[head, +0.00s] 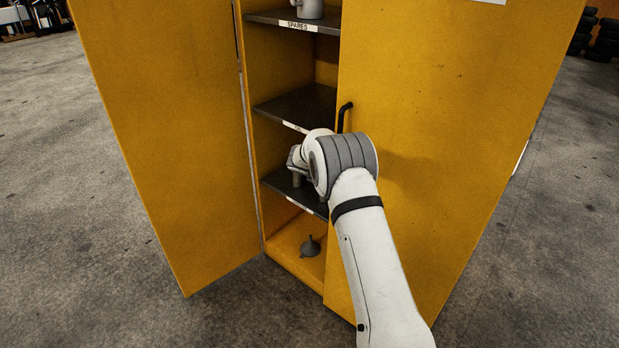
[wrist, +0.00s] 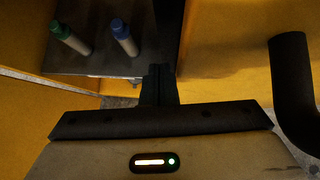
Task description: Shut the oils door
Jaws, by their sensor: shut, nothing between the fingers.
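The yellow cabinet has a left door (head: 172,140) swung wide open and a right door (head: 450,130) across the right part of its front. I cannot tell whether the right door is fully shut or which door is named oils. The right door's black handle (head: 344,115) is near its left edge; it also shows large at the right in the wrist view (wrist: 291,95). My gripper (wrist: 160,85) is shut and empty, left of the handle and apart from it, near the door's free edge and the shelf opening. In the head view my wrist mostly hides it.
Inside are a shelf (head: 295,103) and bottles with a green cap (wrist: 70,38) and a blue cap (wrist: 124,38). A grey funnel (head: 310,246) stands on the cabinet floor. A top shelf labelled SPARES (head: 298,24) holds a grey can (head: 309,9). Floor beside the cabinet is clear.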

